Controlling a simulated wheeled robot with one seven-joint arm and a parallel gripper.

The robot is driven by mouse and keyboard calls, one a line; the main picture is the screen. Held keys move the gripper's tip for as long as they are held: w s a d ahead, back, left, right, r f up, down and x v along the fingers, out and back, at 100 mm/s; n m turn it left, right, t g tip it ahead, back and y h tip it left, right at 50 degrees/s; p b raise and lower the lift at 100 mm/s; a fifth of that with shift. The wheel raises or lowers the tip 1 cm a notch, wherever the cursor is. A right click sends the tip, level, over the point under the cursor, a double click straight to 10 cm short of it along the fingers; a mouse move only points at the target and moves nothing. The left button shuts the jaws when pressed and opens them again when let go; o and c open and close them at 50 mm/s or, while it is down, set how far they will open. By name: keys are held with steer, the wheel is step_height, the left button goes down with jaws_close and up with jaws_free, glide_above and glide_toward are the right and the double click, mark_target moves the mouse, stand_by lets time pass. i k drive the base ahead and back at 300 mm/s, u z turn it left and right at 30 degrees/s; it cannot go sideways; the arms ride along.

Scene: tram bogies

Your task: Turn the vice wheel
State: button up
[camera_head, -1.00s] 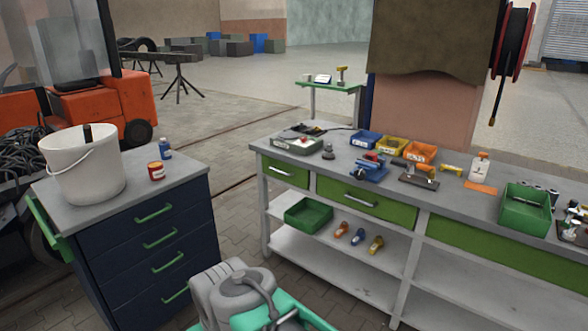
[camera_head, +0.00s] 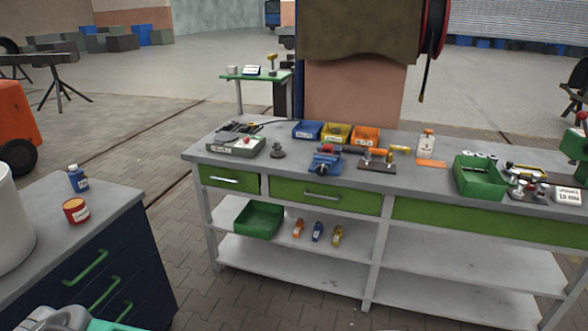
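A small blue vice (camera_head: 325,163) stands on the grey top of the workbench (camera_head: 225,170), near its front edge and above a green drawer. A dark round part, perhaps its wheel (camera_head: 323,169), shows at the front of the vice. It is too small to make out its shape or how it is turned.
Orange tools on a dark plate (camera_head: 377,162) lie right of the vice, and a grey knob-like piece (camera_head: 278,150) stands left. Blue, yellow and orange bins (camera_head: 366,136) are behind. A dark blue drawer cabinet (camera_head: 110,270) stands at the left, with paved floor between.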

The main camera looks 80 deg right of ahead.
mark_target(322, 170)
steer(key=z, duration=0.3)
steer(key=i, duration=0.95)
steer(key=z, duration=1.15)
steer(key=i, duration=0.65)
steer(key=z, duration=0.6)
